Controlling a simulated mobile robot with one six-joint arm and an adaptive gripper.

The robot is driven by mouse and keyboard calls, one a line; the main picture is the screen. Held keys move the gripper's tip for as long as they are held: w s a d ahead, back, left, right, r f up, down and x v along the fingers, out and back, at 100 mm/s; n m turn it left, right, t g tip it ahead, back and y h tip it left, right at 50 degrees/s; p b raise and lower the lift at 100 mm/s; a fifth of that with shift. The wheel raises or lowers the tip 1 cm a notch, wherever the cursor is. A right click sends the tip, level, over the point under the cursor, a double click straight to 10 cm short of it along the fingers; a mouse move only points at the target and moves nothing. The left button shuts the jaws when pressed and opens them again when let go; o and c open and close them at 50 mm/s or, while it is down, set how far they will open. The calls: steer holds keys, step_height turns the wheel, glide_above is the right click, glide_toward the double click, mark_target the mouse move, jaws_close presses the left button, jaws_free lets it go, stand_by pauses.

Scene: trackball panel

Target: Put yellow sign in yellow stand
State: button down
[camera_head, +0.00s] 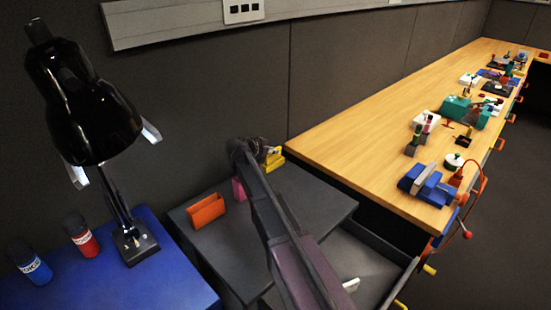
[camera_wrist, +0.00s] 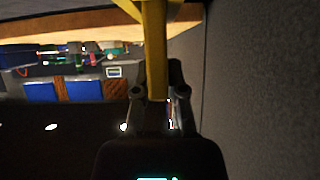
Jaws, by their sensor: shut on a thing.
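The yellow sign (camera_wrist: 156,50) shows as an upright yellow bar between the fingers of my gripper (camera_wrist: 157,95) in the wrist view. The gripper is shut on it. In the head view, a yellow object (camera_head: 274,158), apparently the yellow stand, is at the back of the dark desk, close beside my gripper (camera_head: 250,150). My arm hides part of that area, and I cannot tell whether sign and stand touch.
An orange stand (camera_head: 206,210) and a pink stand (camera_head: 238,190) are on the dark desk (camera_head: 225,245), left of my arm. An open drawer (camera_head: 375,265) holds a small white item (camera_head: 351,285). A lamp (camera_head: 85,110) stands left; a wooden bench (camera_head: 350,150) extends right. The wall is close behind.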

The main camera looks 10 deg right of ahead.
steer(key=shift+f+b, duration=0.7)
steer(key=shift+f, duration=0.35)
steer(key=shift+f, duration=0.15)
steer(key=c, duration=0.7)
jaws_free()
steer(key=shift+r, duration=0.3)
steer(key=p+v, duration=0.6)
steer(key=v, duration=0.6)
